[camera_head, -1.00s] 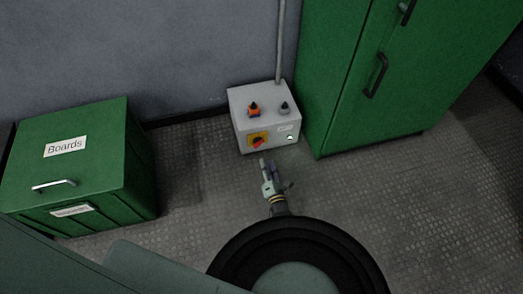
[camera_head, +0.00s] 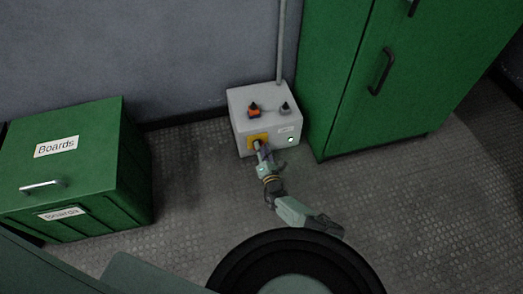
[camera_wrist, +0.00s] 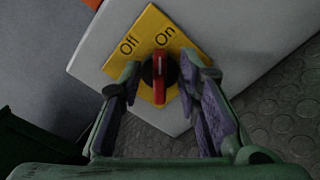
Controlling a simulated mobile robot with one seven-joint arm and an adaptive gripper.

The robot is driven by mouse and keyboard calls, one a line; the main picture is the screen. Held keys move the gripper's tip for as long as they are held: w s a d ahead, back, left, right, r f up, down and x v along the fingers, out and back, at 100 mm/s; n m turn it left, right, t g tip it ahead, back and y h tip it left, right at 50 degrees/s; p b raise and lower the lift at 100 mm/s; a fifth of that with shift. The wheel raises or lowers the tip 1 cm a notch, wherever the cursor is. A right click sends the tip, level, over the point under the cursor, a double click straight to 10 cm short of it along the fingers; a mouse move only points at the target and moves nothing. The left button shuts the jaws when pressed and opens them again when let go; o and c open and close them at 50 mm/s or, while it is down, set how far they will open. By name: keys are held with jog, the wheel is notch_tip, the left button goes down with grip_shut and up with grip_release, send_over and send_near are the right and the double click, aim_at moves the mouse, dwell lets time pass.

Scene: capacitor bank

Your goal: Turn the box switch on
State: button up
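The box (camera_head: 264,106) is a pale grey box on the floor against the wall. Its front carries the box switch, a red rotary knob (camera_wrist: 160,77) on a yellow plate (camera_wrist: 136,46) marked "Off" and "On". In the wrist view the plate looks tilted, and the knob's bar runs roughly up and down the picture. My gripper (camera_wrist: 162,82) is open, with one finger on each side of the knob. A gap shows on both sides. In the head view my gripper (camera_head: 260,150) is at the box's front and hides most of the knob.
On top of the box are an orange-based knob (camera_head: 254,109) and a grey-based knob (camera_head: 285,107). A small light (camera_head: 291,140) glows on its front. A green cabinet (camera_head: 345,90) stands close at right, a green "Boards" box (camera_head: 100,140) at left. Floor between is clear.

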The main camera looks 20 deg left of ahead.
jog(key=shift+c, duration=0.3)
grip_shut()
jog(key=shift+f+m+b, duration=0.1)
jog(key=shift+m+b, duration=0.35)
jog(key=shift+m, duration=0.75)
jog(key=shift+o, duration=0.3)
grip_release()
jog(key=shift+d, duration=0.1)
